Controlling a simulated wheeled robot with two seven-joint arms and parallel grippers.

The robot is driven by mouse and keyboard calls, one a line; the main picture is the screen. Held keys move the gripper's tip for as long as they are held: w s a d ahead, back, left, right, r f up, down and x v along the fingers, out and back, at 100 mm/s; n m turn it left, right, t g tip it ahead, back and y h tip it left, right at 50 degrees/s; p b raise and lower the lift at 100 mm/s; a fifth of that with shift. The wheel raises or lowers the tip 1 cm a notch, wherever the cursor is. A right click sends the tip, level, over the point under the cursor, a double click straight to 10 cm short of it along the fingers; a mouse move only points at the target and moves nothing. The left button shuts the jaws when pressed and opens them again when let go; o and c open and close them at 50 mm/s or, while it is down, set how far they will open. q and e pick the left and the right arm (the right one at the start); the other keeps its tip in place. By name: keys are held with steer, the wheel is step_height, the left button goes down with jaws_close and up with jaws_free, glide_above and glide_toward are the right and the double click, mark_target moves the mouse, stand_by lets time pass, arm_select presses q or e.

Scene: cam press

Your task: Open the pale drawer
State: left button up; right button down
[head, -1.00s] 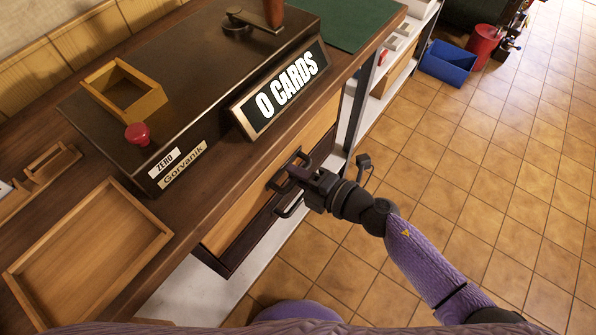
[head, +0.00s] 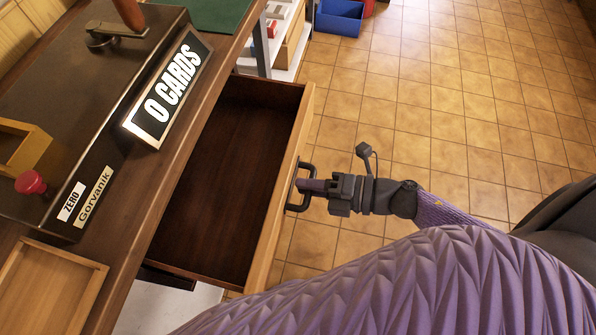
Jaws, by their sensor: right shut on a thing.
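The pale drawer (head: 279,215) is pulled well out from under the counter. Its dark brown inside (head: 225,180) is empty where it shows. Its black handle (head: 291,206) is on the pale front. My right gripper (head: 306,187) is shut on this handle, and its arm reaches in from the right. My left gripper is not in view.
The counter (head: 172,185) carries a dark machine with an "O CARDS" sign (head: 168,90), a red button (head: 31,182) and a wooden tray (head: 50,290). A blue bin (head: 338,18) stands on the floor at the top. The tiled floor right of the drawer is clear.

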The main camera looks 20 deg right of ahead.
steer(key=shift+d, duration=0.1)
steer(key=c, duration=0.9)
jaws_free()
steer(key=shift+o, duration=1.2)
steer(key=p+v, duration=0.1)
steer(key=v, duration=0.9)
steer(key=shift+p, duration=0.4)
